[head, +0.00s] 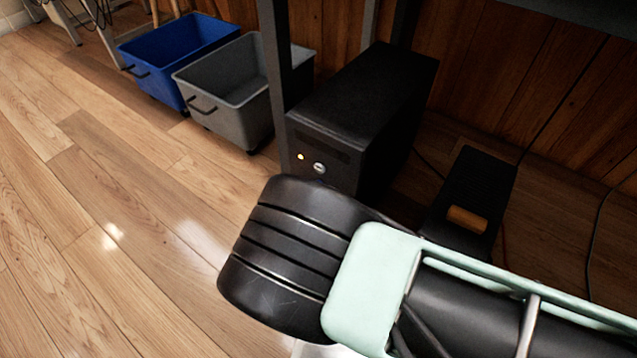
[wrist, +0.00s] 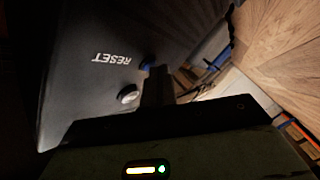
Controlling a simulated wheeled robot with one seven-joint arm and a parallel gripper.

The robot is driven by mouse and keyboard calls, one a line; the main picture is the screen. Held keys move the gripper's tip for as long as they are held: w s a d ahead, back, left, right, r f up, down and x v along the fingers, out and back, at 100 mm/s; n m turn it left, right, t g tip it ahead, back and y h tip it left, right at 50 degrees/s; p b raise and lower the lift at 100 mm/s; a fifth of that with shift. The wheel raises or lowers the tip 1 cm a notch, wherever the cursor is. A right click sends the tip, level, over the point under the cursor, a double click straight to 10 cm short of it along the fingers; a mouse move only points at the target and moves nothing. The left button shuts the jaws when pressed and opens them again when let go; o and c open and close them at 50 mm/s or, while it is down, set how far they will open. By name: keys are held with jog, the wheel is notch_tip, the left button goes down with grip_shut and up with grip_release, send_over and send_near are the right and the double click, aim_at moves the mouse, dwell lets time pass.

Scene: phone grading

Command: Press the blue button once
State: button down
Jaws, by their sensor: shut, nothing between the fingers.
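A black computer tower (head: 365,105) stands under the desk. Its front carries a small yellow light (head: 300,157) and a round silver button (head: 319,168). In the wrist view the tower's front panel (wrist: 105,30) has the word RESET beside the silver button (wrist: 128,95). A small blue spot (wrist: 147,62) shows near the label, at the panel's edge; I cannot tell whether it is a button. My gripper (wrist: 157,72) is shut and empty, its dark fingers close to the panel. Contact cannot be made out. In the head view my arm hides the gripper and the tower's lower front.
A blue bin (head: 165,60) and a grey bin (head: 222,95) stand left of the tower. A dark desk leg (head: 278,75) rises just in front of it. A black device with an orange part (head: 467,219) lies to the right. The wooden floor (head: 90,230) at left is clear.

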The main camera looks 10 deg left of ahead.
dwell(0.4)
jog(key=shift+s+a, duration=0.3)
jog(key=shift+s, duration=0.45)
jog(key=s, duration=0.1)
jog(key=s+a, duration=0.1)
jog(key=s, duration=0.1)
jog(key=s+a, duration=0.1)
jog(key=shift+s+p, duration=0.3)
jog(key=shift+s, duration=0.05)
dwell(0.6)
